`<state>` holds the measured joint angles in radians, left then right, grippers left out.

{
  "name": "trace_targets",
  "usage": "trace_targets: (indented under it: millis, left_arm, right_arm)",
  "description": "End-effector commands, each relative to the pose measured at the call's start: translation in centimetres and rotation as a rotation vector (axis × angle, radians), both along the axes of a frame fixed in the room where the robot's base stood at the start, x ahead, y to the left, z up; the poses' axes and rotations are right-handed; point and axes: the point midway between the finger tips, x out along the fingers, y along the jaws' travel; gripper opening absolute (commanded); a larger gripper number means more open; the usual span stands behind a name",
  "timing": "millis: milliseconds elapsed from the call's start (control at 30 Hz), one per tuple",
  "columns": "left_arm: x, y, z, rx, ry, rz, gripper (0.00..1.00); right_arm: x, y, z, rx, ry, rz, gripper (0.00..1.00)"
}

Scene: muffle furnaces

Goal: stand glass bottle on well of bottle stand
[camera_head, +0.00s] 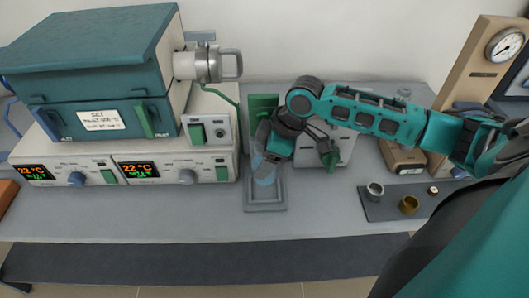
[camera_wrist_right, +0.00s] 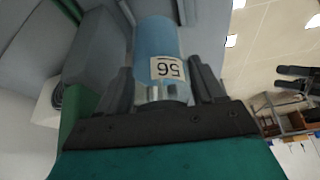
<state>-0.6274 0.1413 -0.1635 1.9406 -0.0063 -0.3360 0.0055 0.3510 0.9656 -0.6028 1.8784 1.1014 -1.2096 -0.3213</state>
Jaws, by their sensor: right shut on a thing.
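My right gripper (camera_head: 266,154) comes down from the teal arm and is shut on the glass bottle (camera_head: 265,172). In the right wrist view the bottle (camera_wrist_right: 158,50) is a blue cylinder between the two dark fingers, with a white label reading 56 upside down. The grey bottle stand (camera_head: 265,208) lies on the bench, with its low rectangular rim showing beneath the bottle in the head view. The gripper and bottle cover part of it, and I cannot tell whether the bottle touches the well. My left gripper is not seen in the head view.
A teal muffle furnace (camera_head: 100,80) on a control unit (camera_head: 130,165) stands at the left. A dark mat (camera_head: 385,212) with small metal cups lies at the right. A pale device (camera_head: 325,150) stands behind the arm. The bench front (camera_head: 180,228) is clear.

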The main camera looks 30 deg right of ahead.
Motion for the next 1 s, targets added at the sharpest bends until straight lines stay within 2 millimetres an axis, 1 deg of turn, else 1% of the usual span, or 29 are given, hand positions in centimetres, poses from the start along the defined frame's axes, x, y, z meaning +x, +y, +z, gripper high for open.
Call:
trace_targets:
  millis: [67, 100, 367, 700, 1000]
  left_arm:
    - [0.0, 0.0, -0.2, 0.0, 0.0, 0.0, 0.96]
    - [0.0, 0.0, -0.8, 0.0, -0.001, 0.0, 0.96]
    - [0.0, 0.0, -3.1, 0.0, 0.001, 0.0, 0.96]
    - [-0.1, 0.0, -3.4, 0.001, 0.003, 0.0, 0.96]
    - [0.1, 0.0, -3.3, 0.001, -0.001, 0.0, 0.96]
  right_arm:
    - [0.0, 0.1, -0.7, 0.001, 0.001, 0.0, 0.25]
    - [0.0, 0.1, -1.4, 0.001, -0.001, 0.001, 0.25]
    - [0.0, 0.0, -3.3, 0.0, -0.002, 0.001, 0.25]
    - [0.0, 0.1, -5.1, 0.001, 0.001, -0.001, 0.25]
    - [0.0, 0.0, -5.3, 0.001, -0.001, 0.0, 0.25]
